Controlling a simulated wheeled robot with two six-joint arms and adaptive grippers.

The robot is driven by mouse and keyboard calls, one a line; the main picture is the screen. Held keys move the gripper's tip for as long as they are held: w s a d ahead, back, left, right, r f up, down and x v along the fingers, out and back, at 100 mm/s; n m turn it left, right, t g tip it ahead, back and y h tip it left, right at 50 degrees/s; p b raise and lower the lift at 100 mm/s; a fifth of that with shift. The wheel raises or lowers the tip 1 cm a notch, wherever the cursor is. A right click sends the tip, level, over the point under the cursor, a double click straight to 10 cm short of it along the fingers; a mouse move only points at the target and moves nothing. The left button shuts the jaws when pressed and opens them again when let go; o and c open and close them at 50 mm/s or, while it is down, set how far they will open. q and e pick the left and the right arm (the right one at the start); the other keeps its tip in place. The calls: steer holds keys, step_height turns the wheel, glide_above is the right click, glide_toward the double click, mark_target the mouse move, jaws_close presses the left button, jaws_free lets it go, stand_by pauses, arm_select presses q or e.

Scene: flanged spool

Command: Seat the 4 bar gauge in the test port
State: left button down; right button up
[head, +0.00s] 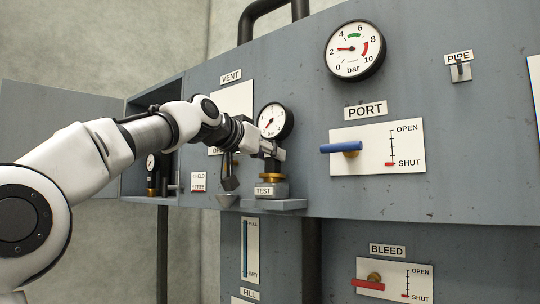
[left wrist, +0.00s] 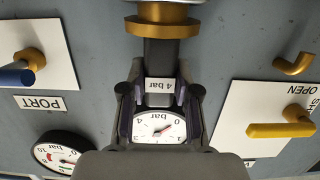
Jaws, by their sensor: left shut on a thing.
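The 4 bar gauge (head: 273,121) has a white dial in a dark rim and stands upright above the test port (head: 272,189), a brass fitting on a small shelf marked TEST. My left gripper (head: 268,150) is shut on the gauge's stem, below the dial. In the left wrist view, upside down, the gauge dial (left wrist: 160,128) and its "4 bar" label lie between the fingers of my left gripper (left wrist: 160,98). The dark stem meets the brass collar (left wrist: 165,26) there; I cannot tell how deep it sits. My right gripper is out of view.
Another small gauge (head: 151,162) stands in the open cabinet at left. The blue PORT lever (head: 340,148) is right of the test port, with the red BLEED lever (head: 368,284) below. A HELD/FREE plate (head: 199,182) is left. A large gauge (head: 354,50) hangs above.

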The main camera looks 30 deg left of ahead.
arm_select(q)
steer(key=shift+s+r, duration=0.1)
steer(key=c, duration=0.8)
jaws_free()
steer(key=shift+o, duration=0.2)
